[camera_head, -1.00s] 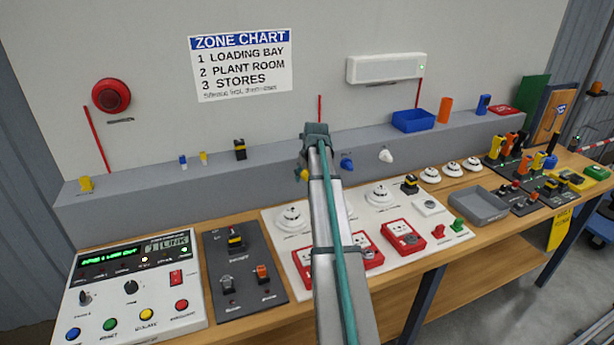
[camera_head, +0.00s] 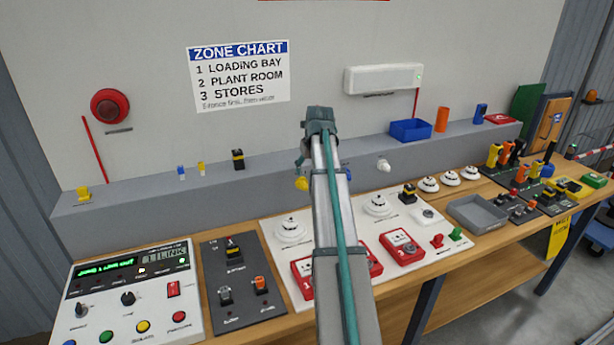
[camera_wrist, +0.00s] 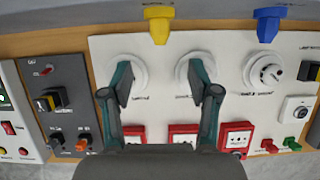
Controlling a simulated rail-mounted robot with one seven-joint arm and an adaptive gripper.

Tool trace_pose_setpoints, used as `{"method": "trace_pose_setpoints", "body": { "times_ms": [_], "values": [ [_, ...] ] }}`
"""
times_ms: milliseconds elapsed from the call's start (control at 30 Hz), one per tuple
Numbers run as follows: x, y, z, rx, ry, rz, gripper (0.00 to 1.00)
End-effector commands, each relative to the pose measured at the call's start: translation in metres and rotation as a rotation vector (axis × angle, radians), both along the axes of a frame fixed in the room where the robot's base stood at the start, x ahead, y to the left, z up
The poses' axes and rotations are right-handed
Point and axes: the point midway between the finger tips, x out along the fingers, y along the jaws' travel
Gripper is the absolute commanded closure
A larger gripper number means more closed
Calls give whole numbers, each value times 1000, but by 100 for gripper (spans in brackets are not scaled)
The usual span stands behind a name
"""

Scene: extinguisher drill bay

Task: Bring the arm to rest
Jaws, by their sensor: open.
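My arm (camera_head: 335,210) rises from the bottom middle of the head view, bent in front of the bench. It hides part of the white detector board (camera_head: 275,228) and of the grey ledge.
Left are the alarm panel (camera_head: 128,295) and a dark switch plate (camera_head: 240,275). Red call points (camera_head: 402,247) sit on the board. A grey tray (camera_head: 478,213) and several small controls stand right. A blue bin (camera_head: 410,130) sits on the ledge (camera_head: 130,200). The wall beneath the zone chart (camera_head: 238,76) is bare.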

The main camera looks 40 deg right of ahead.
Motion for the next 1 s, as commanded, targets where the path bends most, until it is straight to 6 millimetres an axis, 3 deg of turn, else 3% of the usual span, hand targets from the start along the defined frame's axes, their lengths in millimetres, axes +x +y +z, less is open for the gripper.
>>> {"method": "trace_pose_setpoints", "body": {
  "times_ms": [200, 700, 867, 1000],
  "values": [
    [-5, 2, 13, 0, -1, 0, 39],
    [-3, 4, 14, -4, -3, 8, 39],
    [25, 31, 17, -72, -41, 127, 39],
    [75, 84, 26, -210, -118, 347, 39]
  ]
}}
